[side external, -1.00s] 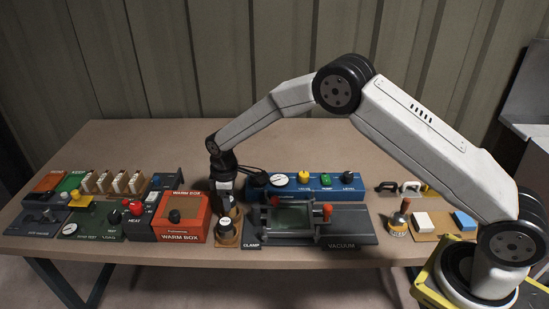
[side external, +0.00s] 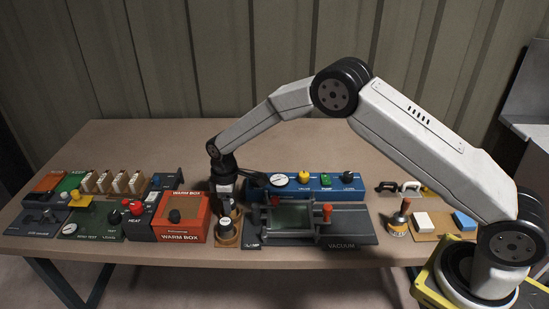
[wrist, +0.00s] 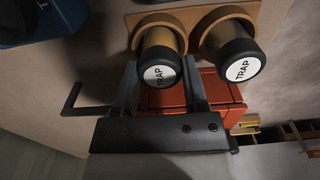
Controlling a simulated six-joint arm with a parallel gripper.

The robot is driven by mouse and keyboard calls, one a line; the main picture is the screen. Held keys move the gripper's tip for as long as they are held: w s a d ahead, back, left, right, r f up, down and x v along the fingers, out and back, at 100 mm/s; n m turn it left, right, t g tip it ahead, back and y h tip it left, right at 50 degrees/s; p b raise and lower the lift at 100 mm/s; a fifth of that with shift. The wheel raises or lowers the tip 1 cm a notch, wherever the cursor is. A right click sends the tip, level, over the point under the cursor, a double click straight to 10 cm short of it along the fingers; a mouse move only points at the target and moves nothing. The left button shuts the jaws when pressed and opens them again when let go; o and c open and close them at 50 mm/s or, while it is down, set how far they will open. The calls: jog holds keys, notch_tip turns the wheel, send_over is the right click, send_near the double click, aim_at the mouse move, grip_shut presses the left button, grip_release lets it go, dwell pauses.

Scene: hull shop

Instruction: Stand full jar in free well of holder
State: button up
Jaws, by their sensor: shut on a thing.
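My gripper (wrist: 159,68) is shut on a jar (wrist: 168,47) with a black lid and a white TRAP label. One finger lies on each side of it. The jar's lower end meets a round brown well of the wooden holder (wrist: 190,11); I cannot tell whether it is fully seated. A second, like jar (wrist: 238,58) stands in the other well, to the right. In the side external view my gripper (side external: 226,201) is over the holder (side external: 228,242), partly hiding the jars. How full either jar is cannot be seen.
The red warm box (side external: 181,218) stands close on the left. The grey vacuum clamp (side external: 348,222) is close on the right, with a blue pump panel (side external: 328,186) behind it. The table is clear at the back.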

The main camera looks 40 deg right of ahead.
jog(key=o, duration=1.3)
jog(key=shift+c, duration=0.2)
jog(key=shift+r, duration=3.9)
jog(key=shift+s+d+r, duration=0.35)
jog(key=shift+s+d, duration=0.05)
jog(key=s+d+r+m, duration=0.1)
jog(key=s+d, duration=0.1)
jog(key=s, duration=0.1)
jog(key=s+d+r+m+t, duration=0.1)
jog(key=s+d+m, duration=0.1)
jog(key=s, duration=0.2)
jog(key=s+d+r+m, duration=0.1)
jog(key=s+d+r, duration=0.1)
jog(key=s, duration=0.2)
jog(key=shift+m, duration=0.3)
jog(key=s+d+m+t, duration=0.1)
jog(key=s+d+m, duration=0.3)
jog(key=s, duration=1.1)
jog(key=shift+t, duration=0.3)
